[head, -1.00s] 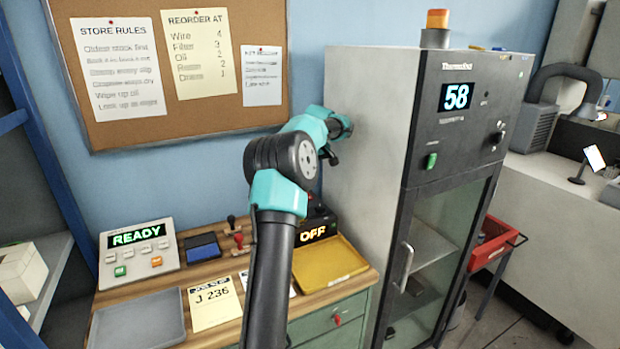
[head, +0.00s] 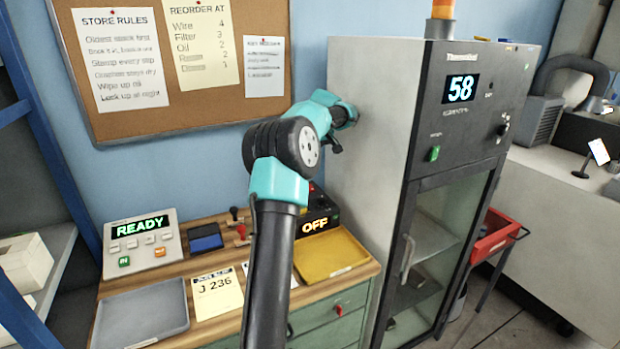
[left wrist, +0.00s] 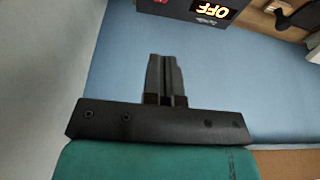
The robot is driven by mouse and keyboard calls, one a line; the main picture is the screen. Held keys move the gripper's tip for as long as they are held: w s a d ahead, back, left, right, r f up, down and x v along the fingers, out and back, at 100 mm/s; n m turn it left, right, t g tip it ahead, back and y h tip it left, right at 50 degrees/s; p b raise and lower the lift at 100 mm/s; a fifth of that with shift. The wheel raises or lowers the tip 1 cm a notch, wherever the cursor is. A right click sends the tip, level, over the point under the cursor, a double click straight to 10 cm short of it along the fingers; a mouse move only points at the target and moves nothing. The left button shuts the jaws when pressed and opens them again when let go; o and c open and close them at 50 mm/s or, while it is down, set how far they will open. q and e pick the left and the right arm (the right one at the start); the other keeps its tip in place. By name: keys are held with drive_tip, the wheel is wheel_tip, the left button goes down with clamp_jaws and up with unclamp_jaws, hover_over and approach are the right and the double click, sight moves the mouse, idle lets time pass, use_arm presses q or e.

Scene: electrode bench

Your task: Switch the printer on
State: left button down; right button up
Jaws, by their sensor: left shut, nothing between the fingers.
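A black box with a lit orange OFF display (head: 316,225) stands at the back of the wooden bench, against the cabinet's side; it seems to be the printer. My left arm partly hides it in the head view. The OFF display also shows at the top of the left wrist view (left wrist: 209,10), turned and cut by the edge. My left gripper (left wrist: 165,72) is shut and empty, with the blue wall behind its fingers. It is apart from the box. In the head view the wrist is above the box, near the cabinet, and the fingers are not clear. My right gripper is not in view.
A tall grey cabinet (head: 375,130) showing 58 stands close right of my left wrist. A panel reading READY (head: 141,245), a grey tray (head: 140,315), a yellow tray (head: 330,257) and a J 236 card (head: 216,293) are on the bench. A corkboard (head: 180,110) hangs behind.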

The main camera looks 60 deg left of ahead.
use_arm(q)
drive_tip(key=x, duration=0.9)
drive_tip(key=d+x, duration=0.1)
drive_tip(key=x, duration=0.4)
drive_tip(key=shift+f, duration=0.15)
drive_tip(key=shift+a, duration=0.1)
